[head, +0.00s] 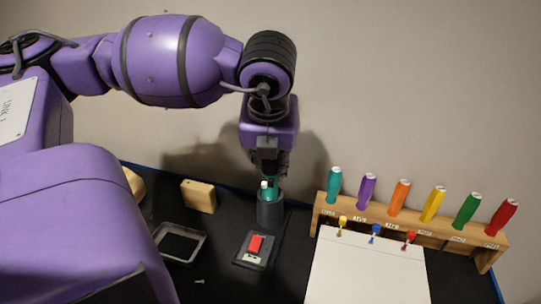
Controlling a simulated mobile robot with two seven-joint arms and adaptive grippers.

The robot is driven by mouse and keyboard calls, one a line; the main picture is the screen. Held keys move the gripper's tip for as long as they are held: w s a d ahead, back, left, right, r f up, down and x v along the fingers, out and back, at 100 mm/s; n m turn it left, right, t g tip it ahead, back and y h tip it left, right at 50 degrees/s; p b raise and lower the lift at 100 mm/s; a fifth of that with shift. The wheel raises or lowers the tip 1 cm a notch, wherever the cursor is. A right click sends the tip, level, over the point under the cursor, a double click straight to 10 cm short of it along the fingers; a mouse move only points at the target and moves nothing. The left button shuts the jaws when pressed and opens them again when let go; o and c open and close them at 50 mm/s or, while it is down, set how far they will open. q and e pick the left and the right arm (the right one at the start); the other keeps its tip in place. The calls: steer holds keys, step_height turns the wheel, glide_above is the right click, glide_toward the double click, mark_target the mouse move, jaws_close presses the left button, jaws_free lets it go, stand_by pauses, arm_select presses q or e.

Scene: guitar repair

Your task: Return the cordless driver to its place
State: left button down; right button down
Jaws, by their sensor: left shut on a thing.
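My left gripper (271,168) points straight down at the back middle of the bench and is shut on the cordless driver (273,188). Only a small teal part of the driver shows between the fingers and the holder; a small white part shows beside it. The dark round holder (270,210) stands upright directly below the gripper. The driver's lower end meets or sits inside the holder's mouth; I cannot tell how deep. My right gripper is out of view.
A wooden rack (411,228) with several coloured handles stands at right, behind a white sheet (368,272). A shallow tray (203,246) and a wooden block (199,196) are at left.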

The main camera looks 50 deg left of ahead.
arm_select(q)
steer(key=c, duration=1.3)
jaws_free()
steer(key=v, duration=1.2)
